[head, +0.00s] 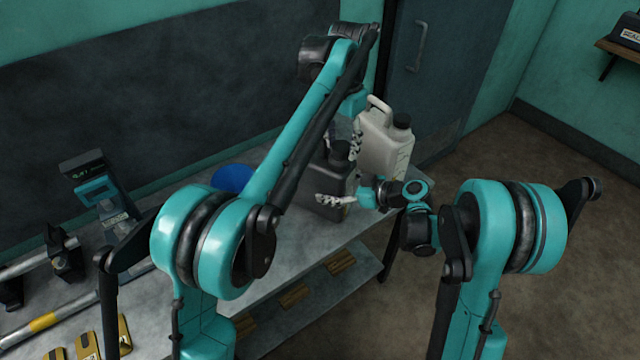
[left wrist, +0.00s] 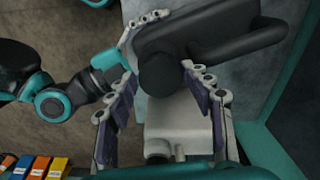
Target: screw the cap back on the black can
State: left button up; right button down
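The black can (head: 325,185) stands upright near the right end of the workbench, and its body and handle fill the top of the left wrist view (left wrist: 215,35). Its black cap (left wrist: 163,75) sits at the can's mouth; I cannot tell how far it is seated.
A white can (head: 385,145) with a black cap stands just right of the black can. A blue round object (head: 231,178) lies left of it. A teal-and-black device (head: 98,195) and metal bars occupy the bench's left. The floor at right is clear.

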pick_arm(q)
jog(key=shift+o, duration=0.4)
jog(key=shift+r, duration=0.1)
notch_tip(320, 180, up, 7)
jog(key=shift+r, duration=0.15)
dwell(0.4)
pick_arm(e)
grip_release()
jog(key=v, duration=1.2)
